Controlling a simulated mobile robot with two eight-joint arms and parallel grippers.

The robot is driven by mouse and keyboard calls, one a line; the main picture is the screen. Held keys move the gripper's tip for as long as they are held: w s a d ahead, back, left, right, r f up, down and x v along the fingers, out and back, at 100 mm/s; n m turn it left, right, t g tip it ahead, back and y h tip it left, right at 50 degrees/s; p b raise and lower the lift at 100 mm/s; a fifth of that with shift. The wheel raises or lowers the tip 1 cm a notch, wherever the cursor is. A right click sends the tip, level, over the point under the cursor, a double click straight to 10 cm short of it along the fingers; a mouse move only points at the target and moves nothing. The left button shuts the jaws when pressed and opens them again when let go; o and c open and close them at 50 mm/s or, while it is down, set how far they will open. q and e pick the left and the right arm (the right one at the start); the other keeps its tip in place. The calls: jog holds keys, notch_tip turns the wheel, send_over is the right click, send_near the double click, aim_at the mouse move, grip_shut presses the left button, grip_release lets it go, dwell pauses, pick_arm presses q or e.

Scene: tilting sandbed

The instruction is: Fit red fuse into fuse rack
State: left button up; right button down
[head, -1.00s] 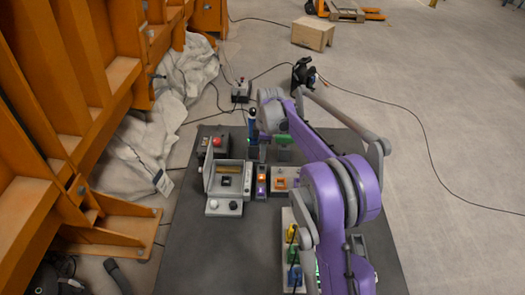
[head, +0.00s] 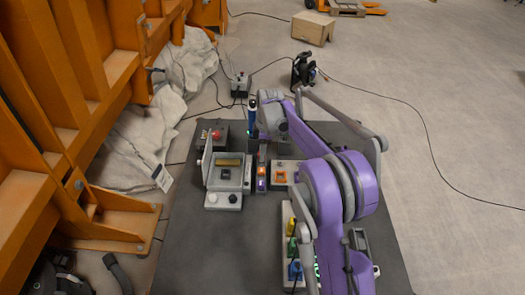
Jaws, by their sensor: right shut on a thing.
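My right gripper (head: 264,148) is at the far end of the purple arm, pointing down at the back of a narrow dark rack. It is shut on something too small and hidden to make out. I cannot pick out the red fuse clearly. The narrow rack, apparently the fuse rack, holds an orange piece (head: 262,171) and a purple piece (head: 261,185) in a row. Its back end is hidden by my gripper, and I cannot tell whether the held thing touches it. My left gripper is not in view.
A grey box (head: 226,185) with a raised lid stands just left of the rack. A unit with an orange switch (head: 281,176) is close on the right. A red button (head: 217,134) and a blue upright handle (head: 253,114) are behind. The dark table's front left (head: 210,250) is clear.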

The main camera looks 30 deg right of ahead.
jog(key=shift+f+b, duration=0.75)
jog(key=shift+f, duration=0.5)
dwell(0.5)
jog(key=shift+c, duration=0.2)
grip_release()
dwell(0.3)
jog(key=shift+r+p, duration=1.45)
jog(key=shift+r, duration=0.8)
jog(key=shift+r+p, duration=1.05)
jog(key=shift+r, duration=0.7)
